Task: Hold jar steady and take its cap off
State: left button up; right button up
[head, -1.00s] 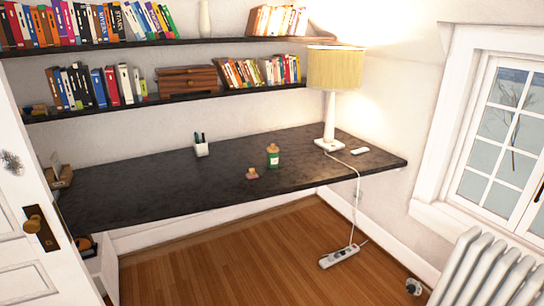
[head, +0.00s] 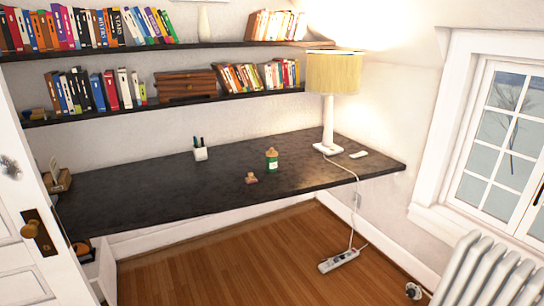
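A small green jar (head: 271,160) with a pale label and a tan top stands upright on the dark desk (head: 170,185), right of the desk's middle. A small low tan and pinkish object (head: 251,178) sits in front of it and to the left, near the desk's front edge; it is too small to identify. Neither of my grippers shows in the head view.
A pen cup (head: 200,152) stands left of the jar. A lamp (head: 330,100) and a small white item (head: 358,154) are to the right. The lamp's cord runs down to a power strip (head: 339,261). Shelves of books hang above. A radiator (head: 480,270) is at right and a door (head: 40,240) at left.

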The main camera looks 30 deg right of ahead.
aim_at(271, 153)
jog(key=i+l, duration=0.2)
jog(key=l, duration=0.15)
jog(key=i+l, duration=0.15)
jog(key=l, duration=0.2)
jog(key=i+l, duration=0.2)
jog(key=l, duration=0.2)
jog(key=i+l, duration=0.2)
jog(key=l, duration=0.15)
jog(key=i+l, duration=0.15)
jog(key=l, duration=0.2)
